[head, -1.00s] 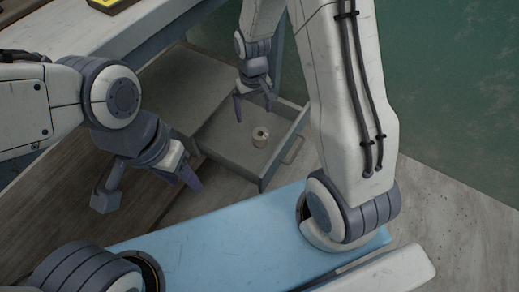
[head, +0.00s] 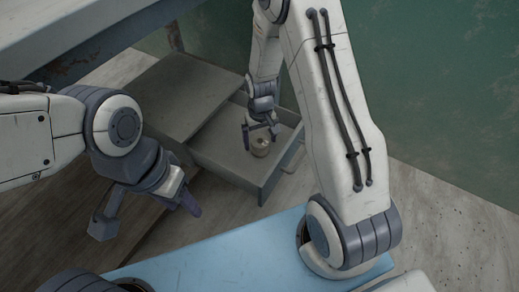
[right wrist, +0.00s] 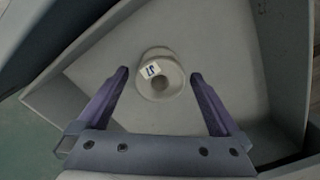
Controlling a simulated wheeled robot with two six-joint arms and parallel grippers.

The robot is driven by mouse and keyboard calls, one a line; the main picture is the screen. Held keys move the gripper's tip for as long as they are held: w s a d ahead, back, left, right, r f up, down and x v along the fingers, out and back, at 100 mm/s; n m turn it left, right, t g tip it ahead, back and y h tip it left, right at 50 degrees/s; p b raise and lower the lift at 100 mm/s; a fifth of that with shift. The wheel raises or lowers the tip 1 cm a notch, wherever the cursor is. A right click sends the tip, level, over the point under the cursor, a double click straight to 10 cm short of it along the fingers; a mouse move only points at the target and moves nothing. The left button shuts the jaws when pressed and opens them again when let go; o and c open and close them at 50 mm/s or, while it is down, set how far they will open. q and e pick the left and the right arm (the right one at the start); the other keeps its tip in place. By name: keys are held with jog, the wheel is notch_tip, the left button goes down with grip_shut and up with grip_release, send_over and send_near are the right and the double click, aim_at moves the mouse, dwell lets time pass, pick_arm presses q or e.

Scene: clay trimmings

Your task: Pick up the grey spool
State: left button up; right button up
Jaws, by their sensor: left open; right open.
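The grey spool (head: 260,148) stands on the floor of an open drawer (head: 228,161). In the right wrist view the spool (right wrist: 159,73) shows from above, with a small white label bearing a dark mark. My right gripper (head: 260,136) is open above the drawer, close over the spool. In the right wrist view its purple fingers (right wrist: 159,76) lie on either side of the spool, with gaps on both sides; no contact shows. My left gripper (head: 188,203) is open and empty, at the left, away from the drawer.
The drawer's walls (right wrist: 281,60) rise around the spool. A grey cabinet top (head: 176,98) is behind and left of the drawer. A workbench (head: 85,35) stands at the upper left. The green wall (head: 440,100) is at the right, with bare floor (head: 440,225) below it.

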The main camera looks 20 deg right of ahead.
notch_tip(320, 180, down, 3)
jog(key=shift+r+b, duration=0.1)
jog(key=shift+b, duration=0.4)
jog(key=shift+r, duration=0.1)
jog(key=c, duration=1.6)
